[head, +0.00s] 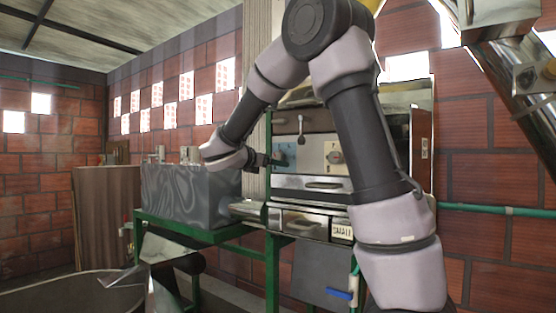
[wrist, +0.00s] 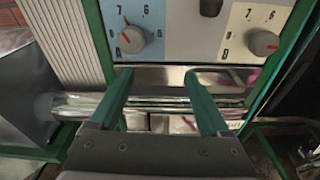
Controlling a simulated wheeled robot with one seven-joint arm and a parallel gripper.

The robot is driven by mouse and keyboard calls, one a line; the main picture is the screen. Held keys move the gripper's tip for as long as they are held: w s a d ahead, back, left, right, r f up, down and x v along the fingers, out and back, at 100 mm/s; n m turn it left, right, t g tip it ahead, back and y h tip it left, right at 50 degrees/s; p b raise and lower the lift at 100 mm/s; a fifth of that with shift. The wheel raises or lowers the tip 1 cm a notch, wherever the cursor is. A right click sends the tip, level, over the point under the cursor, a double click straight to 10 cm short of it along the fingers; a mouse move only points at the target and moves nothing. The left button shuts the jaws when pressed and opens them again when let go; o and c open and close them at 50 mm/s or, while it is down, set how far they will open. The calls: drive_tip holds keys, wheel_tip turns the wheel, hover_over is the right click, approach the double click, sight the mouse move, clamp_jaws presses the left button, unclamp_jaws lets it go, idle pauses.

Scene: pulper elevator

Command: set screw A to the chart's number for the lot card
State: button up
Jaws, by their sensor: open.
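Screw A (wrist: 130,40) is a round grey knob with a red mark at its left side, on a light blue panel with a printed dial. The numbers 7, 6 and 5 show near it, and a letter A below left. My gripper (wrist: 158,74) is open and empty, its two green fingers below the panel's lower edge and apart from the knob. In the head view my gripper (head: 272,161) is in front of the blue panel (head: 286,153), partly covering it. I cannot make out a lot card or a chart in either view.
A second similar knob (wrist: 262,42) sits on a beige panel to the right. A grey metal tank (head: 185,195) stands on a green frame left of the machine. A lever (head: 301,127) is above the panel.

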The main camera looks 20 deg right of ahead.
sight(276, 158)
drive_tip(key=w+a+r+n+t, duration=0.2)
drive_tip(key=w+a, duration=0.1)
drive_tip(key=shift+h, duration=0.3)
drive_tip(key=x, duration=1)
drive_tip(key=shift+s+d+f, duration=0.1)
drive_tip(key=shift+f, duration=0.15)
drive_tip(key=shift+c, duration=0.3)
clamp_jaws()
